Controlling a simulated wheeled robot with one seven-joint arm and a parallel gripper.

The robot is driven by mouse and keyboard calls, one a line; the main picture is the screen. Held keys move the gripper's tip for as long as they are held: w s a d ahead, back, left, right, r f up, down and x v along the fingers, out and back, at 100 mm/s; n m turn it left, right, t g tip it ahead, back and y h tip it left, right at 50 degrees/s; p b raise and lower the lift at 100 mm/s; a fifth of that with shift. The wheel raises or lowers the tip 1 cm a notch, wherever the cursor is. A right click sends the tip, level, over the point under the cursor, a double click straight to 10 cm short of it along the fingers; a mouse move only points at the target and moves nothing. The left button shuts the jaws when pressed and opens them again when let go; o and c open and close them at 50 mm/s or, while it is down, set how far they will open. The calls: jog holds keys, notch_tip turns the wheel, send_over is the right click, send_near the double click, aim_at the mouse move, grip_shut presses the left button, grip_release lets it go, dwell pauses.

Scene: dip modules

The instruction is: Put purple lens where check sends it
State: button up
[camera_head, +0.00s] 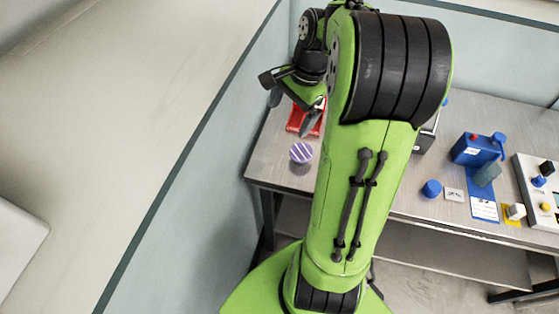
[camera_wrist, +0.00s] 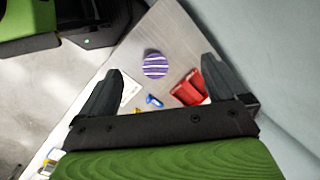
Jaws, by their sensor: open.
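The purple lens, a round piece with purple and white stripes, lies on the metal table near its left end in the head view (camera_head: 301,153). It also shows in the wrist view (camera_wrist: 155,65). My gripper (camera_wrist: 161,64) is open and empty, with a finger to each side of the lens in the picture, apart from it. In the head view my gripper (camera_head: 289,100) hangs above the table's left end, beyond the lens. A blue box (camera_head: 478,148) with a red spot on top stands at the right; I cannot tell whether it is the check.
A red tray (camera_head: 298,120) lies just behind the lens. A blue cylinder (camera_head: 431,188), a small white card (camera_head: 454,194), a blue sheet (camera_head: 484,208) and a white panel (camera_head: 535,185) with knobs lie to the right. My arm hides the table's middle. Walls border the left and back.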

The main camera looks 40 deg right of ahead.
jog(key=s+a+r+n+h, duration=0.1)
jog(key=a+r+n, duration=0.1)
jog(key=a, duration=0.2)
jog(key=s+a+r+n+t, duration=0.1)
jog(key=s+a+n, duration=0.1)
jog(key=a+n, duration=0.1)
jog(key=s+a+r+n+h, duration=0.1)
jog(key=a+r+n, duration=0.1)
jog(key=a, duration=0.2)
jog(key=s+a+n+t, duration=0.2)
jog(key=s+a+n, duration=0.4)
jog(key=s+n, duration=0.4)
jog(key=shift+s+a+t, duration=0.2)
jog(key=shift+s+t, duration=0.05)
jog(key=shift+t, duration=0.15)
jog(key=shift+r, duration=0.1)
